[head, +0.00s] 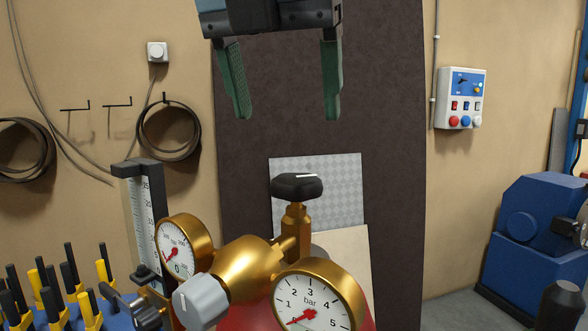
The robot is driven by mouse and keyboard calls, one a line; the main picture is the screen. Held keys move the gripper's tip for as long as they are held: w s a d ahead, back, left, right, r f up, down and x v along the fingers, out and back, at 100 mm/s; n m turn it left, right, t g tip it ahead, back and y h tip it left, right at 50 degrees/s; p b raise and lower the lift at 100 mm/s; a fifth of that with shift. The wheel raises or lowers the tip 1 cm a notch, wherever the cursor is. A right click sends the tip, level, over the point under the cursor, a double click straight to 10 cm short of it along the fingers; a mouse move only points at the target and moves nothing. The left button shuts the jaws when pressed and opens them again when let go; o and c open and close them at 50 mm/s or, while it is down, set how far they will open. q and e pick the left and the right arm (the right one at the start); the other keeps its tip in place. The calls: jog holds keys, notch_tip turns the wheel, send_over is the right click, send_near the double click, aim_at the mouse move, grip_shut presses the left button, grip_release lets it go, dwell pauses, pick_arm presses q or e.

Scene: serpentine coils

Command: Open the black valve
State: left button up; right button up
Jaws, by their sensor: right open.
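The black valve (297,187) is a dark rounded knob with a white line on top. It sits on a brass stem of the brass regulator (245,268). My right gripper (288,112) hangs at the top of the head view with its two green-padded fingers pointing down. It is open and empty, and in the picture it is above the black valve, apart from it. My left gripper is not in view.
Two gauges (318,297) (183,247), a grey knob (200,302) and a flow tube with a scale (140,215) crowd around the valve. Pliers (90,310) stand at the lower left. A control box (461,98) hangs on the wall, and a blue machine (538,235) stands right.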

aim_at(296, 178)
jog(key=x, duration=0.9)
jog(key=shift+p, duration=0.35)
jog(key=c, duration=1)
